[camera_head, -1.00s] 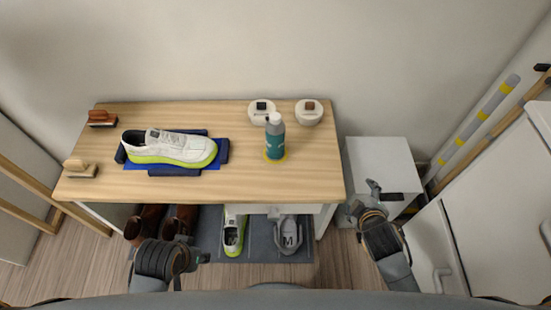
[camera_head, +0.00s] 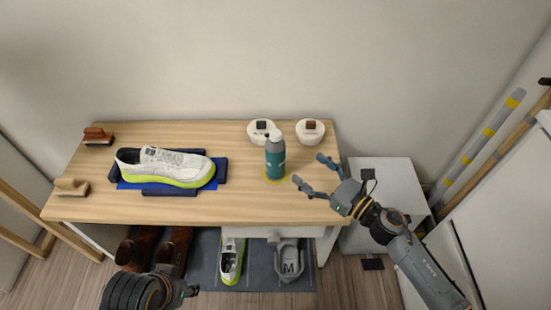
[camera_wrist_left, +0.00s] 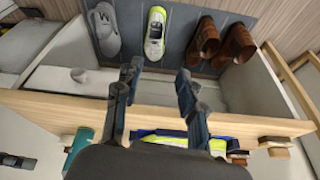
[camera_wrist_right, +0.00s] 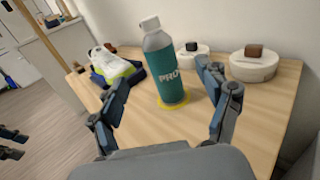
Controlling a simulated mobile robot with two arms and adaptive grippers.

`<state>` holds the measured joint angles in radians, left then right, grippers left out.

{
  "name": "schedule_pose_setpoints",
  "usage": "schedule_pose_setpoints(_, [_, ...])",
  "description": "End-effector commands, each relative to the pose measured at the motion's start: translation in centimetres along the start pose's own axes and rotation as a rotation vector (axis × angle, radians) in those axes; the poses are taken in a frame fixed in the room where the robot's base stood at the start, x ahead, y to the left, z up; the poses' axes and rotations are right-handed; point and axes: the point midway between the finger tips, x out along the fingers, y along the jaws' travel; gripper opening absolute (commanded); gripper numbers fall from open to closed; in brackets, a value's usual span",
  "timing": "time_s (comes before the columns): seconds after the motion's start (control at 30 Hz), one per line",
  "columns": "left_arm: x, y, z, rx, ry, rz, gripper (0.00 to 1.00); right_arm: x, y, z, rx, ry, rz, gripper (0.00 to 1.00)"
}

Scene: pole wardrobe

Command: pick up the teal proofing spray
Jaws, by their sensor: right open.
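The teal proofing spray (camera_head: 275,158) is a bottle with a grey shoulder and white cap. It stands upright on a yellow round mark (camera_head: 277,180) near the right end of the wooden bench top. My right gripper (camera_head: 308,174) is open and empty, just right of the bottle, with its fingers pointing towards it. In the right wrist view the bottle (camera_wrist_right: 166,68) stands ahead between the two spread fingers, apart from both. My left gripper (camera_wrist_left: 158,85) has its fingers spread with nothing between them; in the head view only its arm shows at the bottom left.
A white shoe (camera_head: 165,166) sits on a blue mat left of the bottle. Two white round tins (camera_head: 310,132) (camera_head: 262,131) stand behind it. Brushes (camera_head: 72,187) lie at the left end. Shoes and boots (camera_head: 232,260) stand below. A white cabinet (camera_head: 385,178) is at right.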

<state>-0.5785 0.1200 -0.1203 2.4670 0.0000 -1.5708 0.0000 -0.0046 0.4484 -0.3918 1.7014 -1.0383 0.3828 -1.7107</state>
Motion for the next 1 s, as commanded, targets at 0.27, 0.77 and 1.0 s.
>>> schedule_pose_setpoints(0.27, [0.7, 0.0, 0.0, 0.000, -0.004, 0.001, 0.40, 5.5, -0.1, 0.2, 0.005, -0.004, -0.003, 0.77])
schedule_pose_setpoints(0.77, [2.0, 0.0, 0.2, 0.001, -0.013, 0.001, 0.40, 11.1, 0.5, 0.7, 0.008, -0.003, -0.003, 0.77])
schedule_pose_setpoints(1.0, [1.2, 0.1, -0.1, 0.001, -0.005, 0.001, 0.40, 12.3, 0.5, 0.6, 0.008, -0.002, -0.004, 0.77])
